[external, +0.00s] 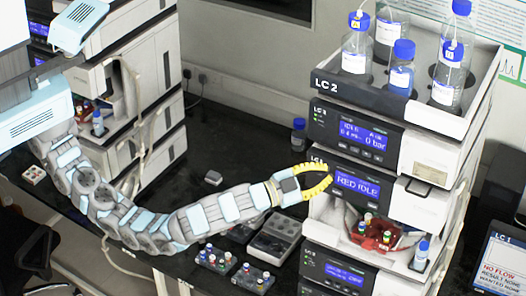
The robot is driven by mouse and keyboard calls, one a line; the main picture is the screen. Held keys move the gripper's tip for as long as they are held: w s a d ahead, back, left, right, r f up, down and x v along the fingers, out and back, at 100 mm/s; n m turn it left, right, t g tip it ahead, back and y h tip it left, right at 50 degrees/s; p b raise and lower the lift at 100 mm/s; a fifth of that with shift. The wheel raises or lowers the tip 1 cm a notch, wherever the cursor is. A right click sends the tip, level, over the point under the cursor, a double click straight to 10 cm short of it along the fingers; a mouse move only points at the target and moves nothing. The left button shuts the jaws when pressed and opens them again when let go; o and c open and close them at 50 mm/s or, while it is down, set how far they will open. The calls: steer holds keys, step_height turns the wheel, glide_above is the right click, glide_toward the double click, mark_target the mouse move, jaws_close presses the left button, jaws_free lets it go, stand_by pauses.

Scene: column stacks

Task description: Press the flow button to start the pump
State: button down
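The right-hand stack has a pump panel (357,134) near its top, under the LC 2 tray. Its blue screen reads idle and 0 bar. A row of small buttons (360,147) sits under that screen; their labels are too small to read, so I cannot tell which is the flow button. My gripper (329,174), with yellow fingers, is at the left front of the module below, beside its "RED IDLE" screen (357,185). The fingers look spread, with a gap between the tips and nothing held. I cannot tell whether they touch the panel.
Bottles stand in the LC 2 tray (398,103). Below the idle screen is an open bay with a red vial rack (374,236). Vial racks (216,259) and a grey box (275,236) lie on the dark bench. A monitor (497,263) at right reads "NO FLOW".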

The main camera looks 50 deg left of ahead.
steer(key=p, duration=0.2)
glide_toward(361, 149)
steer(key=w+d, duration=0.3)
steer(key=w, duration=0.1)
steer(key=shift+w+r, duration=0.35)
steer(key=shift+w, duration=0.4)
steer(key=shift+w+a, duration=0.1)
stand_by(0.8)
steer(key=shift+w, duration=0.25)
steer(key=shift+w+a+b, duration=0.15)
steer(key=shift+w+b, duration=0.25)
steer(key=shift+w, duration=0.05)
stand_by(0.8)
steer(key=shift+s, duration=0.1)
steer(key=shift+s+d+b, duration=0.2)
steer(key=shift+s+b, duration=0.2)
steer(key=shift+s, duration=0.35)
steer(key=shift+s, duration=0.1)
steer(key=shift+s+d+b, duration=0.2)
steer(key=shift+s+b, duration=0.15)
steer(key=shift+s, duration=0.4)
steer(key=shift+s+d+b, duration=0.25)
steer(key=shift+s+b, duration=0.15)
steer(key=shift+s, duration=0.4)
steer(key=shift+s+d+b, duration=0.2)
steer(key=shift+s+b, duration=0.15)
steer(key=shift+s, duration=0.4)
